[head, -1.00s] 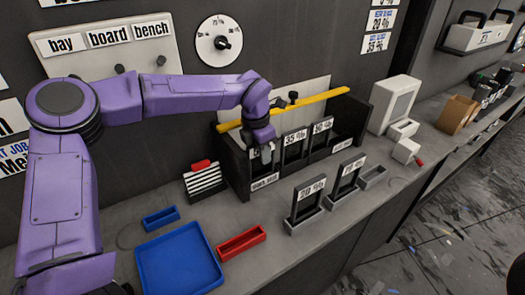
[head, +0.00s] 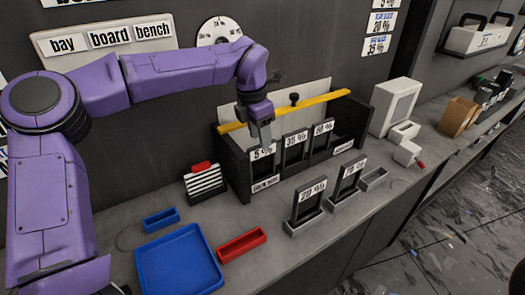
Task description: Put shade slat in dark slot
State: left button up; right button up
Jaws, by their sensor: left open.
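A black rack (head: 237,172) with several upright slots stands against the wall. A shade slat marked 5 % (head: 262,154) stands in its leftmost slot, above a small front label (head: 265,184) too small to read surely. Slats marked 35 % (head: 296,139) and another percentage (head: 323,129) stand in the slots to its right. The far right slot looks empty. My left gripper (head: 263,143) is open just above the top of the 5 % slat and holds nothing; I cannot tell whether it touches it. My right gripper is not in view.
Two slats, 20 % (head: 312,188) and another (head: 352,171), stand in grey holders before the rack, beside an empty holder (head: 374,178). A yellow bar (head: 315,105) lies along the rack's back. A blue tray (head: 180,262) and red tray (head: 241,244) sit front left.

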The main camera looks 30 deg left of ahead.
pick_arm(q)
jog(key=shift+s+a+r, duration=0.1)
jog(key=shift+s+r, duration=0.05)
jog(key=shift+r, duration=1.05)
jog(key=shift+s+a+r, duration=0.1)
jog(key=shift+s+r, duration=0.05)
jog(key=shift+r, duration=1)
